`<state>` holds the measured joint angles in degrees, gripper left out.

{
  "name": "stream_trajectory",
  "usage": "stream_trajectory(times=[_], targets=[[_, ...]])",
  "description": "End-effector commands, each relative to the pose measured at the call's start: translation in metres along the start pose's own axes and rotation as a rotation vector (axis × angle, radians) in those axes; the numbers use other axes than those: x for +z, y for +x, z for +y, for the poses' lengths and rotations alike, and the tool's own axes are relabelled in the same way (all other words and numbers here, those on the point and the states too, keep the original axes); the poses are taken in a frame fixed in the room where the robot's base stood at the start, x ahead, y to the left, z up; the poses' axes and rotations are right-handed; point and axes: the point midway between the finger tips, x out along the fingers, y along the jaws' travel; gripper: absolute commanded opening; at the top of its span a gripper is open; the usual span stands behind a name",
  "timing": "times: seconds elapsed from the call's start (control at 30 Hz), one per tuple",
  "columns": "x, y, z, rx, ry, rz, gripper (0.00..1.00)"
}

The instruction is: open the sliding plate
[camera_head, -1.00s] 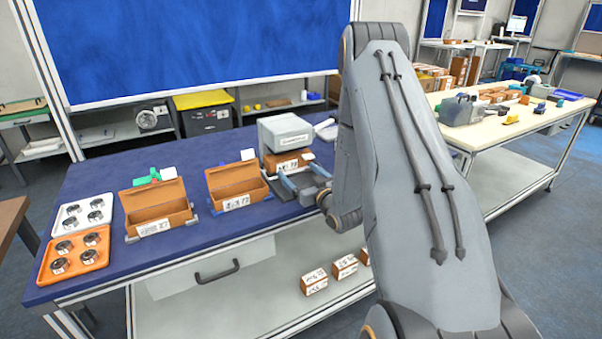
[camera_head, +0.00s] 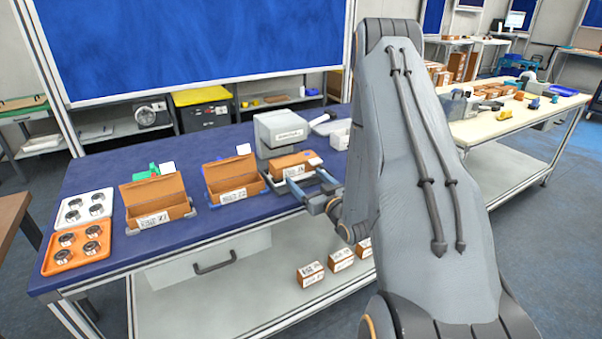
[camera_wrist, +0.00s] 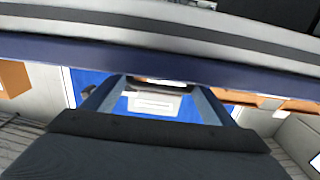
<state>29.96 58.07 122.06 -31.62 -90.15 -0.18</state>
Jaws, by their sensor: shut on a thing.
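The grey machine (camera_head: 283,133) stands at the back right of the blue table. Its sliding plate (camera_head: 272,183) is out in front of it, carrying a brown box (camera_head: 295,163) with a white label. My gripper (camera_head: 306,181) is at the plate's front edge, its two blue-grey fingers spread apart and shut on the plate. The exact contact is too small to tell. In the wrist view my gripper (camera_wrist: 155,86) shows both fingers, with a white label between them. My arm covers the right part of the table.
Two open brown boxes (camera_head: 155,203) (camera_head: 233,179) stand left of the machine. A white tray (camera_head: 88,198) and an orange tray (camera_head: 50,262) with round parts lie at the far left. Small brown boxes (camera_head: 310,274) sit on the lower shelf.

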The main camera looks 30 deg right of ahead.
Motion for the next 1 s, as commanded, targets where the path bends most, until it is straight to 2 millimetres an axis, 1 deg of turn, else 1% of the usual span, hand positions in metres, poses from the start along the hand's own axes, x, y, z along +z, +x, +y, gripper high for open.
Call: stream_trajectory(times=[0.03, 0.1, 0.37, 0.4, 0.43, 0.83, 0.93, 1.0], targets=[[0.0, -0.008, 0.0, -0.002, 0.001, -0.002, 0.39], [0.0, -0.013, 0.002, 0.0, 0.001, -0.002, 0.39], [0.0, -0.015, 0.004, 0.003, 0.001, 0.0, 0.38], [0.0, -0.014, 0.004, 0.003, 0.001, 0.0, 0.8], [0.0, -0.014, 0.004, 0.003, 0.001, 0.0, 0.85], [0.001, -0.015, 0.0, -0.004, 0.002, -0.001, 0.86], [0.001, -0.022, 0.0, -0.003, 0.003, -0.001, 0.86], [0.002, -0.032, 0.001, -0.002, 0.003, -0.002, 0.86]])
